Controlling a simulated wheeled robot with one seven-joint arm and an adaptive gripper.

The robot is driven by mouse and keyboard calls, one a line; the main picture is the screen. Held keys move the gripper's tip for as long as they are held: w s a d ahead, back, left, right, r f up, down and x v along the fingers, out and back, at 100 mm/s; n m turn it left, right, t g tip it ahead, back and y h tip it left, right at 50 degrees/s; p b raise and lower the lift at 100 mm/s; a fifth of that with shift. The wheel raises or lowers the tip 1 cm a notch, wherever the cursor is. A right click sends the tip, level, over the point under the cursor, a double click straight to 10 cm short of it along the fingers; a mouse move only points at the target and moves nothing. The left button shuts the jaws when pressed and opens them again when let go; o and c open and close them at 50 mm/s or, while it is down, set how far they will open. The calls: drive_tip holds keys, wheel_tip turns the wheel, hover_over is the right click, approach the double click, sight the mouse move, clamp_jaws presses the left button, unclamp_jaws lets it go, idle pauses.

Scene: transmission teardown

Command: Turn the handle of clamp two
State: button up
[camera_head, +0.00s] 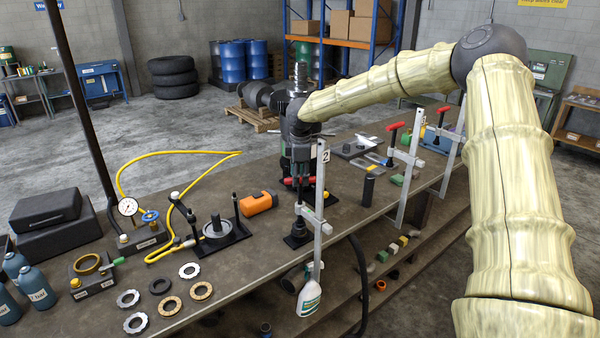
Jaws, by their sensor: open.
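Clamp two (318,236) is a grey bar clamp at the front edge of the workbench, with a "2" tag at its top. Its red handle (290,181) is low between the fingers of my gripper (298,184), partly hidden by them. My gripper is dark, points straight down and is open around or right beside the handle; I cannot tell whether the fingers touch it. The clamp's spindle and black foot (297,239) are below the gripper.
Two more red-handled clamps, one nearer (405,165) and one farther (449,150), stand right along the bench edge. A black cylinder (369,186) stands right.

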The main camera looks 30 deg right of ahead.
drive_tip(key=shift+w+f, duration=0.1)
drive_tip(key=shift+f, duration=0.35)
clamp_jaws()
